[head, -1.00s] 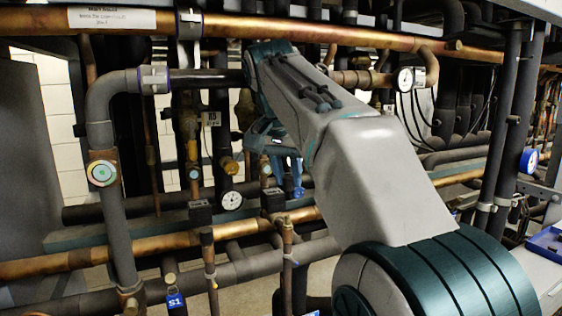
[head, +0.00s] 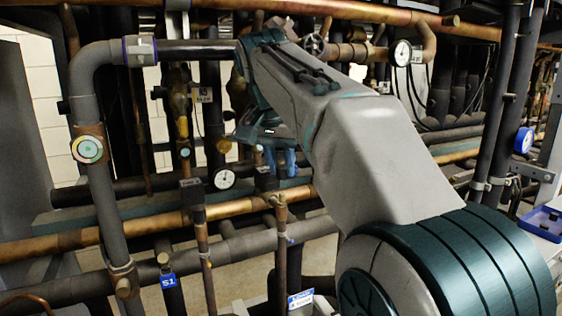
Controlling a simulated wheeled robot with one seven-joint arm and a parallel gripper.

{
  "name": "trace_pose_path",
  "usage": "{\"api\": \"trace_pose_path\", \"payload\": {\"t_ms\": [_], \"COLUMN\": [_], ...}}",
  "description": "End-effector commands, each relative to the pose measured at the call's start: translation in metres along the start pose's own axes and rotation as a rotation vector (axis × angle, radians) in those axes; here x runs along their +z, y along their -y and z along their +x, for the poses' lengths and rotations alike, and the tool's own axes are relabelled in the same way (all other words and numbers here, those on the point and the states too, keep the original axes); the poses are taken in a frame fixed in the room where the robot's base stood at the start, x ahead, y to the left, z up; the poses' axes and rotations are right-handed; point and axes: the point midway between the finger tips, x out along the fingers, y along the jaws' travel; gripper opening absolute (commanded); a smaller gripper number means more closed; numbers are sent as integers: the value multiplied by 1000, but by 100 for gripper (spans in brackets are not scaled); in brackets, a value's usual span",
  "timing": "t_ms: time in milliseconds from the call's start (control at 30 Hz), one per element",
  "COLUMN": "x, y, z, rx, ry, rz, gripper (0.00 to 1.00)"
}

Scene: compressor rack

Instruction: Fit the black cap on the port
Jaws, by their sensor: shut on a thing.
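My gripper (head: 280,163) is in the middle of the head view, at the far end of my grey and teal arm. Its blue fingers point down in front of the pipe rack. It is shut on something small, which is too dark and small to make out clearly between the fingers. I cannot see the black cap distinctly. Capped and open pipe ends stand below the gripper, among them a copper stub (head: 281,212) with a brass fitting. I cannot tell which of them is the port.
Copper and dark insulated pipes crowd the rack around my gripper. A white-faced gauge (head: 224,179) sits to its left, and another gauge (head: 402,52) to its upper right. A blue S1 tag (head: 168,281) hangs lower left. A blue tray (head: 543,222) lies at the right edge.

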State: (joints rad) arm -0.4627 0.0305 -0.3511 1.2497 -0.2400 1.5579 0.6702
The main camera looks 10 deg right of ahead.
Motion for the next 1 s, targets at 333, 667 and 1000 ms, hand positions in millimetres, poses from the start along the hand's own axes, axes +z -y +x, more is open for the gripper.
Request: {"api": "trace_pose_path", "payload": {"t_ms": [333, 667, 1000], "x": [2, 4, 9], "y": [0, 0, 0], "z": [-1, 4, 15], "rx": [0, 0, 1], "ry": [0, 0, 0], "rz": [0, 0, 0], "gripper": [0, 0, 0]}}
